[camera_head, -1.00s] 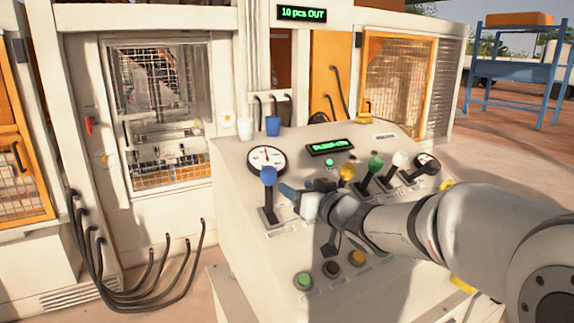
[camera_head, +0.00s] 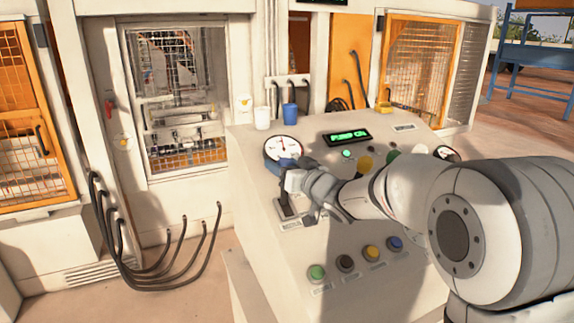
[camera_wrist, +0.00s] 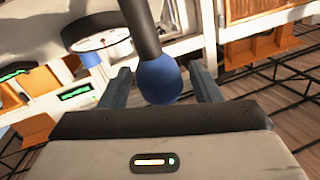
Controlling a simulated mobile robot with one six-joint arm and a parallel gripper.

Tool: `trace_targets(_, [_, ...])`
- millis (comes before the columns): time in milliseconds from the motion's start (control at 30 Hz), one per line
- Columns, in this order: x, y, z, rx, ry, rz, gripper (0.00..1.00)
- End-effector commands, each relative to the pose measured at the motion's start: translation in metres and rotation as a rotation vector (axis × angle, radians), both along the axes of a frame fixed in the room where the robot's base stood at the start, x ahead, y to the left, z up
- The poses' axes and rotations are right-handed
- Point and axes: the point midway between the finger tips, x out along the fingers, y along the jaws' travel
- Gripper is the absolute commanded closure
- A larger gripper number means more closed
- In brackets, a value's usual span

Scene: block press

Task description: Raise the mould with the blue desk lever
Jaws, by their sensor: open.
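The blue desk lever shows its round blue knob (camera_wrist: 160,80) and dark shaft in the wrist view. In the head view its dark base slot (camera_head: 288,206) shows on the sloped desk, and its upper part is mostly hidden by my gripper (camera_head: 284,170). In the wrist view my gripper (camera_wrist: 162,76) is open, with one finger on each side of the knob. A gap shows at the right finger; contact at the left is unclear. The mould area (camera_head: 184,120) is behind the mesh window of the press, and the mould's height is hard to tell.
The sloped desk (camera_head: 255,190) carries a round gauge (camera_head: 284,148), a green-lit display (camera_head: 347,137) and other levers, partly behind my arm. Several push buttons (camera_head: 345,264) line its lower front. A white cup (camera_head: 262,118) and blue cup (camera_head: 290,115) stand at the back edge.

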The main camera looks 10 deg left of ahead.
Motion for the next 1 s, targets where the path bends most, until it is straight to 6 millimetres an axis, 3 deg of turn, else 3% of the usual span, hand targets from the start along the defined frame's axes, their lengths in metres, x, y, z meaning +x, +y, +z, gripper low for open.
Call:
trace_targets(100, [0.0000, -0.0005, -0.0002, 0.000, 0.000, -0.001, 0.44])
trace_targets(767, [0.0004, -0.0018, -0.0002, 0.000, 0.000, -0.002, 0.98])
trace_targets(1000, [-0.0007, -0.0032, -0.0036, 0.007, -0.010, -0.003, 1.00])
